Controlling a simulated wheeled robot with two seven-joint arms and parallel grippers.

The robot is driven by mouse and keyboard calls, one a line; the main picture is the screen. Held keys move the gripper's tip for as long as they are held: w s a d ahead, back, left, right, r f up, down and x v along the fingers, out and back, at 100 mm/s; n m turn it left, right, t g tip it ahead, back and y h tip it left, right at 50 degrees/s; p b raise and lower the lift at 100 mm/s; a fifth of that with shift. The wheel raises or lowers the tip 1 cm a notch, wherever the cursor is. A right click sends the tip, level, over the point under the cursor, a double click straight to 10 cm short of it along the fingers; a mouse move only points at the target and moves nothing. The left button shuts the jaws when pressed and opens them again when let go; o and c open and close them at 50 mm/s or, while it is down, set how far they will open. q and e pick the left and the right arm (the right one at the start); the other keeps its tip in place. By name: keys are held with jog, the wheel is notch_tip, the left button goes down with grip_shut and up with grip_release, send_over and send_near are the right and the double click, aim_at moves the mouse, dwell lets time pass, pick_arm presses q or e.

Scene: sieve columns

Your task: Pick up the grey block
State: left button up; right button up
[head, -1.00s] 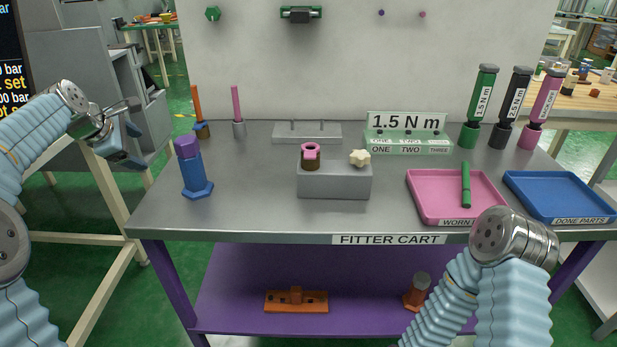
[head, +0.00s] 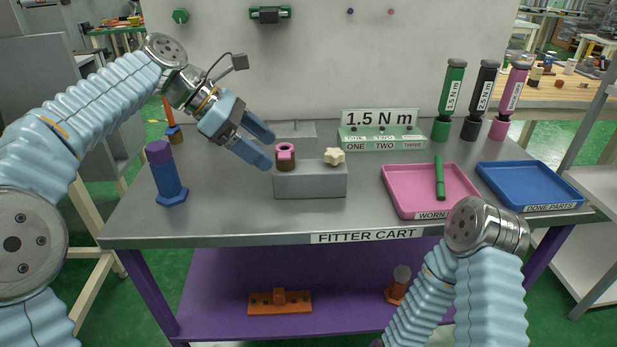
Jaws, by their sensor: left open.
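A grey block (head: 310,184) sits on the cart top near the middle. A brown and pink ring-topped piece (head: 286,157) and a cream star-shaped knob (head: 334,156) stand on it. My left gripper (head: 268,151) is open and empty, at the block's upper left, its fingers pointing down and to the right. Its lower fingertip appears close to the ring-topped piece; I cannot tell whether they touch. My right arm shows at the lower right, but its gripper is not in view.
A blue post with a purple top (head: 167,174) stands at left. A low grey rack (head: 294,129) and a green stand (head: 380,138) are behind. A pink tray (head: 407,185) holding a green tool and an empty blue tray (head: 530,187) lie at right.

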aim_at(286, 167)
pick_arm(q)
jog(key=x, duration=0.7)
jog(key=c, duration=1.3)
notch_tip(286, 167, up, 10)
jog(key=shift+r, duration=0.1)
jog(key=shift+c, duration=0.2)
jog(key=shift+a, duration=0.15)
jog(key=shift+f+b, duration=2.6)
jog(key=shift+f, duration=2.25)
pick_arm(e)
notch_tip(286, 167, down, 6)
jog(key=shift+r, duration=0.15)
pick_arm(q)
jog(key=shift+f, duration=0.35)
pick_arm(e)
jog(key=shift+c, duration=0.4)
